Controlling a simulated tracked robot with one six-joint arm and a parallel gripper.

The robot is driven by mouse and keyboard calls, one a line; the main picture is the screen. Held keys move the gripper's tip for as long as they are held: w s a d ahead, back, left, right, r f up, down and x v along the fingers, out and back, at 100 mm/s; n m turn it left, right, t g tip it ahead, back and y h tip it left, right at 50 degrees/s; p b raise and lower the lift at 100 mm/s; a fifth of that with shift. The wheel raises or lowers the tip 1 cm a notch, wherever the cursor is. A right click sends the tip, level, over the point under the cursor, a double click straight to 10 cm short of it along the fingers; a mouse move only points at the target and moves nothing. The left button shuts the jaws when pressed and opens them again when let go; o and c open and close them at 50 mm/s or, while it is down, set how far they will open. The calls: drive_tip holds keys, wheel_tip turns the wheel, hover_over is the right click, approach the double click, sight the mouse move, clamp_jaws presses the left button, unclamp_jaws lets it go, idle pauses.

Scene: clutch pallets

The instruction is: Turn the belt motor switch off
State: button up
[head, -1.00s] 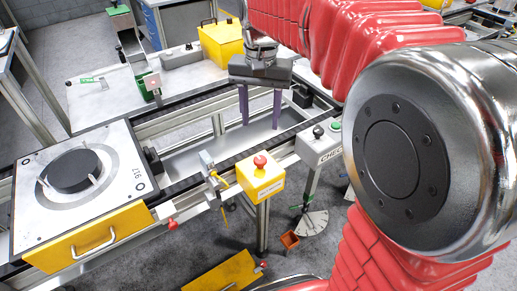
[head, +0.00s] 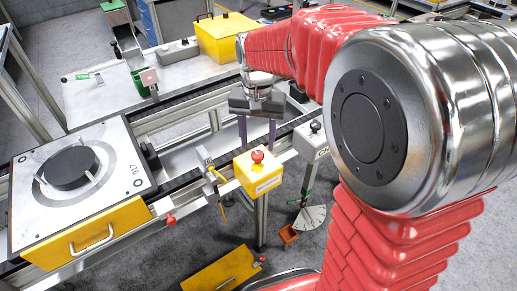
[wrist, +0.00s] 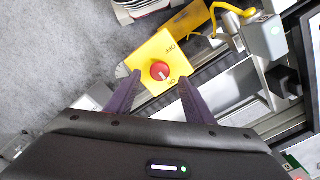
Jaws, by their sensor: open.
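The belt motor switch is a yellow box (head: 258,175) with a red knob (head: 258,156) on top, mounted at the front rail of the conveyor. In the wrist view the box (wrist: 158,58) carries OFF and ON lettering, and the red knob (wrist: 160,71) has a small pale mark. Which label the knob points to is not clear. My gripper (head: 257,143) is open and empty, its two purple fingers pointing down just behind the box in the head view. In the wrist view my gripper (wrist: 160,77) has its fingertips either side of the knob, with no contact visible.
A pallet (head: 125,195) with a black disc (head: 70,167) sits on the belt at left. A clamp with a yellow handle (head: 212,176) stands just left of the switch. A grey post-mounted box (head: 312,142) stands to the right. A yellow toolbox (head: 225,38) is behind.

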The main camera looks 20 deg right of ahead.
sight(258, 153)
drive_tip(key=shift+f, duration=2.1)
drive_tip(key=c, duration=1)
